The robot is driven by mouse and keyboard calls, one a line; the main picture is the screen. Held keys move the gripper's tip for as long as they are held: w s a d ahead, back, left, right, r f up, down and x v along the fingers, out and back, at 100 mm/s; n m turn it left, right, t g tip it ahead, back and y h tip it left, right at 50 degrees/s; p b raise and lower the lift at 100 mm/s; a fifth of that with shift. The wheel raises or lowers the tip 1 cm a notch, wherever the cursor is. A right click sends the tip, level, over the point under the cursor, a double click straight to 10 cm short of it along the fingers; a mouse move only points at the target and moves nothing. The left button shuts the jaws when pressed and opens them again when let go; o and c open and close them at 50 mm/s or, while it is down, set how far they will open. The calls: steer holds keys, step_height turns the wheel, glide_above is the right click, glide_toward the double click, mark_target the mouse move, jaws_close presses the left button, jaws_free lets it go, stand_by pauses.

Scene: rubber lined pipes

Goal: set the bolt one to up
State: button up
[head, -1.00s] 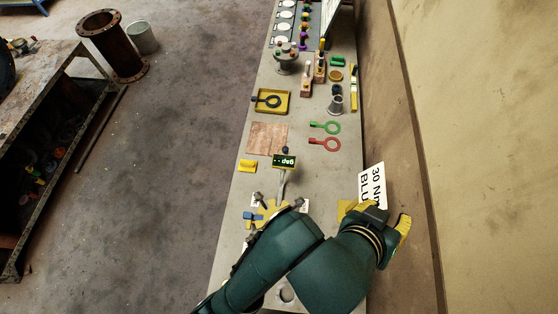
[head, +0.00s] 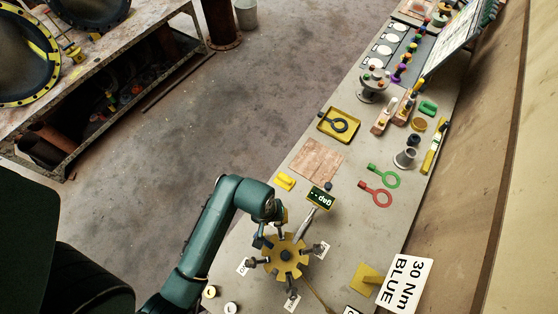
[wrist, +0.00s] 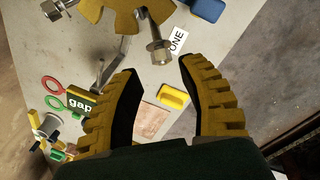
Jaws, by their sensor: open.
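The yellow slotted hub (head: 286,257) sits on the bench with metal swing bolts around it. It also shows at the top of the wrist view (wrist: 118,18). Bolt one (wrist: 159,47), by the white ONE label (wrist: 177,40), has a hex nut at its near end; its shank runs back to the hub. My gripper (wrist: 160,66) is open, its two yellow ribbed fingers apart and empty. In the wrist picture, the bolt's nut lies between and just beyond the fingertips, apart from them.
A gap sign (head: 320,198) stands close beside the hub. A yellow block (head: 285,182), a wooden plate (head: 316,159) and red (head: 377,194) and green (head: 384,176) rings lie farther along. A BLUE torque sign (head: 405,283) is at the right.

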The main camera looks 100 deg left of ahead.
mark_target(278, 223)
steer(key=f, duration=0.3)
steer(key=w+f, duration=0.1)
steer(key=f, duration=0.5)
steer(key=shift+w+a, duration=0.15)
steer(key=shift+w, duration=0.05)
